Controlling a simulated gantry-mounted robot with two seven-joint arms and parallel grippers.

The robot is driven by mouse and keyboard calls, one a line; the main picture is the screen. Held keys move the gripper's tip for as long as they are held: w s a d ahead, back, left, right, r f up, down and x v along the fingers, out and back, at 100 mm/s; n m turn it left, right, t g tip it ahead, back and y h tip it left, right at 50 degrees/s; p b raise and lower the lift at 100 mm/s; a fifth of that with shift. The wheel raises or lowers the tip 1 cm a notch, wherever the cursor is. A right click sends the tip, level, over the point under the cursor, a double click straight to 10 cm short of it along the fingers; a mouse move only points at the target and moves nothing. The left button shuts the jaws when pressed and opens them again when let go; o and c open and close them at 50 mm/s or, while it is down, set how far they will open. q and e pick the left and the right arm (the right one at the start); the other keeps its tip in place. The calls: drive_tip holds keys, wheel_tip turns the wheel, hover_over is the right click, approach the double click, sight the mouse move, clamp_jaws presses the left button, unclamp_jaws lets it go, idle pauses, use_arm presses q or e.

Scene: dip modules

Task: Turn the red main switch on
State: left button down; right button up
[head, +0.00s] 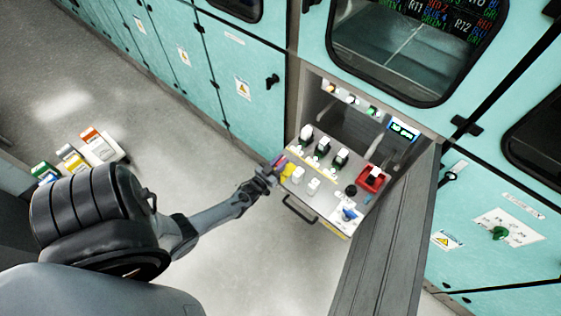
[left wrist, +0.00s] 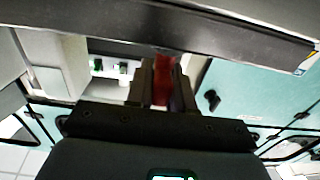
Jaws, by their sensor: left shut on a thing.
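My left gripper (head: 273,172) is at the left edge of the control panel (head: 325,203), in front of the red switch handle (head: 281,160) and a yellow part (head: 288,171). In the left wrist view, the fingers (left wrist: 156,82) are shut on the red handle (left wrist: 162,82), which stands between them. The gripper partly hides the switch in the head view, so its exact position is hard to tell. My right gripper is not in view.
An open grey door (head: 385,235) stands at the right. Teal cabinets (head: 235,95) line the back. Coloured modules (head: 97,145) sit at the left. The floor is clear.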

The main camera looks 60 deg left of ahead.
use_arm(q)
drive_tip(key=c, duration=1.1)
unclamp_jaws()
drive_tip(key=shift+w, duration=0.1)
drive_tip(key=p+v, duration=0.1)
drive_tip(key=v, duration=1)
drive_tip(key=shift+a, duration=0.15)
